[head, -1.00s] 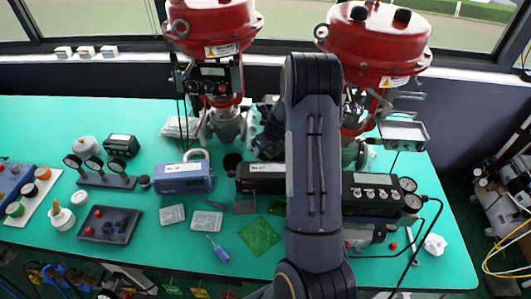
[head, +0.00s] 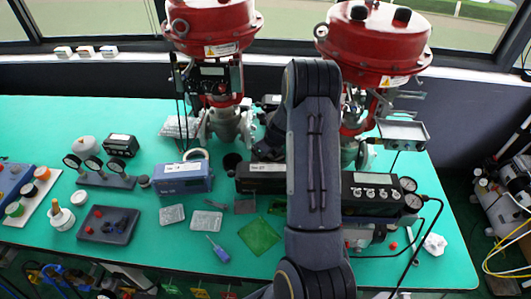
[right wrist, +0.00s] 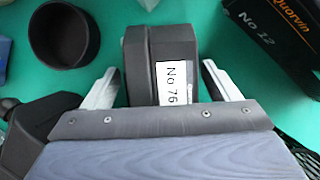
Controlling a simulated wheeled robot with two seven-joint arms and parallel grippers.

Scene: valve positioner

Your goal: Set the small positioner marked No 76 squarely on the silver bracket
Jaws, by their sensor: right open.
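The small positioner marked No 76 (right wrist: 142,62) is a dark box with a white label, standing on the green table in the right wrist view. My right gripper (right wrist: 160,70) is open, with one finger on each side of it. Both fingers appear apart from its sides. In the head view my right arm hides most of this spot. A silver bracket (head: 403,131) with a flat plate is at the right valve, under its red actuator. My left gripper is not in view.
A black box marked No 12 (right wrist: 275,40) is close to the right finger, and a dark round cup (right wrist: 65,32) is at the left. A blue box (head: 183,178), gauges (head: 92,165) and a green square (head: 259,236) lie on the table. Pressure gauges (head: 410,193) stand at the right.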

